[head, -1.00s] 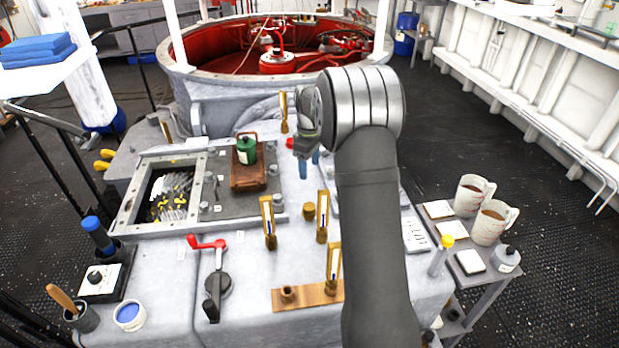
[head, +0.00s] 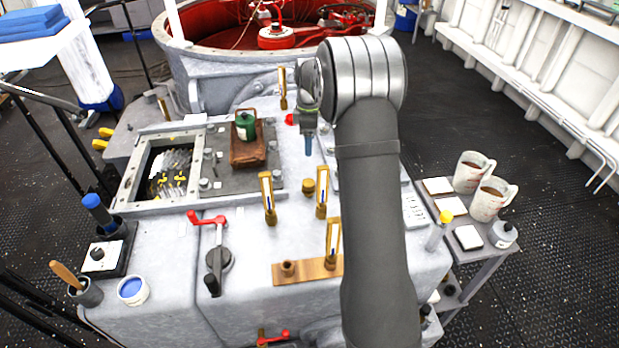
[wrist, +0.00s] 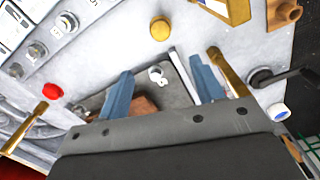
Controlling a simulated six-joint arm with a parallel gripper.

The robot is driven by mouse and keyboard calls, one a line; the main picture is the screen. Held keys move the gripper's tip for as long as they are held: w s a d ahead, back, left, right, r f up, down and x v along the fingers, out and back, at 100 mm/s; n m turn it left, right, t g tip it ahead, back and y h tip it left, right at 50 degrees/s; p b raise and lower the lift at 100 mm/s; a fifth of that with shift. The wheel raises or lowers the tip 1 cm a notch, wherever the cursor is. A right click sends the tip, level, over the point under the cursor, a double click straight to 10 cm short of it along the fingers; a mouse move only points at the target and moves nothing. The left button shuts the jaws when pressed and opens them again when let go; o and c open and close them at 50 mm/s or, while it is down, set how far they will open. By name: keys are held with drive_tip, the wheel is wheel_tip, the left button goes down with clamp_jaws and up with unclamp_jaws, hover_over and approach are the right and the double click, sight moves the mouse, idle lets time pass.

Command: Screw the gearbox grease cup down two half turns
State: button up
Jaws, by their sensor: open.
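A short round brass cup (head: 308,187), which looks like the grease cup, stands on the grey housing between the brass-framed sight gauges. In the wrist view its round brass top (wrist: 160,28) is clear, beyond the fingertips. My gripper (head: 308,147) is above the housing, behind the brass cup in the head view, with its blue fingers pointing down. In the wrist view my gripper (wrist: 161,82) has its fingers wide apart with nothing held. The cup is outside the fingers and not touched.
Brass sight gauges (head: 322,195) (head: 268,200) stand close to the cup. A green can (head: 245,127) sits on a brown tray (head: 247,155). A brass plate (head: 310,271) lies in front.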

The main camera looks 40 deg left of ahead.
sight(310, 182)
wheel_tip(310, 182, down, 17)
drive_tip(key=shift+r, duration=0.1)
idle(0.3)
drive_tip(key=c, duration=1)
